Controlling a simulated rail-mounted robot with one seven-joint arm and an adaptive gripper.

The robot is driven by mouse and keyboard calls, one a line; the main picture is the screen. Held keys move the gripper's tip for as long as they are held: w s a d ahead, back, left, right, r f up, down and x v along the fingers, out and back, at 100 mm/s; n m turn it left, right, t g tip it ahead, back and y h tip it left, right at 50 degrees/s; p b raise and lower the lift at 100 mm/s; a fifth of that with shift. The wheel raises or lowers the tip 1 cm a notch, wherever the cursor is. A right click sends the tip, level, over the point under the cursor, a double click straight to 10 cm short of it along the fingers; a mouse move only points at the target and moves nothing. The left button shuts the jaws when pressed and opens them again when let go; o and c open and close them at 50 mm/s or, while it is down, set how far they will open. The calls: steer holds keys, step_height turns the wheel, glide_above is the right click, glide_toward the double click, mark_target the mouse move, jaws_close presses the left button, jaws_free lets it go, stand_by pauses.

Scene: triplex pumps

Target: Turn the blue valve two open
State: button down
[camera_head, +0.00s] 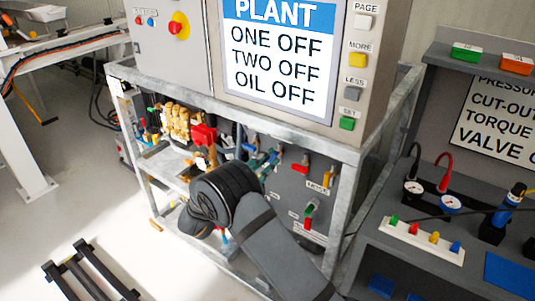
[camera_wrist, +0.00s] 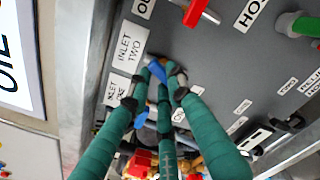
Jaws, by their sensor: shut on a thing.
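The blue valve (camera_wrist: 155,71) is on the grey panel beside the "INLET TWO" label (camera_wrist: 129,45) in the wrist view. My gripper (camera_wrist: 163,72) has teal fingers closed around its blue handle, and the fingers hide part of it. In the head view my gripper (camera_head: 263,163) reaches the panel's left part, in front of the dark arm; the valve's handle is hard to make out there. The plant screen (camera_head: 278,58) reads "ONE OFF", "TWO OFF" and "OIL OFF".
A red-handled valve (camera_wrist: 197,12) and a green-handled valve (camera_wrist: 297,24) are close by on the panel. A galvanised frame post (camera_head: 345,215) stands to the right. Brass pump parts (camera_head: 178,122) sit to the left. A side bench (camera_head: 400,255) carries gauges and coloured knobs.

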steer(key=n+p, duration=0.2)
steer(key=n, duration=0.2)
steer(key=shift+f+n+p, duration=0.1)
steer(key=shift+n+p, duration=0.2)
stand_by(0.5)
steer(key=c, duration=1.6)
jaws_free()
steer(key=shift+o, duration=0.2)
steer(key=v, duration=1.2)
